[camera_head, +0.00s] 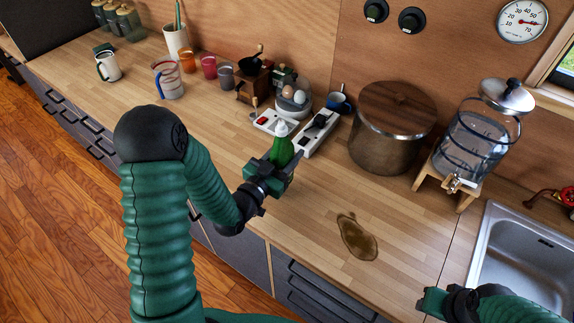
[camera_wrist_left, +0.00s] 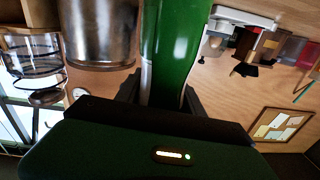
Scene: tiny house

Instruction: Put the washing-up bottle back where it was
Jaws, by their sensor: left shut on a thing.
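The washing-up bottle (camera_head: 281,150) is green with a pale cap. My left gripper (camera_head: 272,170) is shut on it, and the bottle stands about upright near the front of the wooden counter. Its lower part is hidden by the gripper in the head view, so I cannot tell whether it touches the counter. In the left wrist view the green bottle (camera_wrist_left: 172,50) fills the middle between the fingers. My right gripper (camera_head: 432,300) shows at the lower right, near the sink; I cannot tell whether its jaws are open.
A brown puddle (camera_head: 357,237) lies on the counter right of the bottle. A white power strip (camera_head: 313,137) is just behind the bottle. A large lidded pot (camera_head: 390,130), a glass water dispenser (camera_head: 478,135) and the sink (camera_head: 520,262) are to the right. Counter around the puddle is clear.

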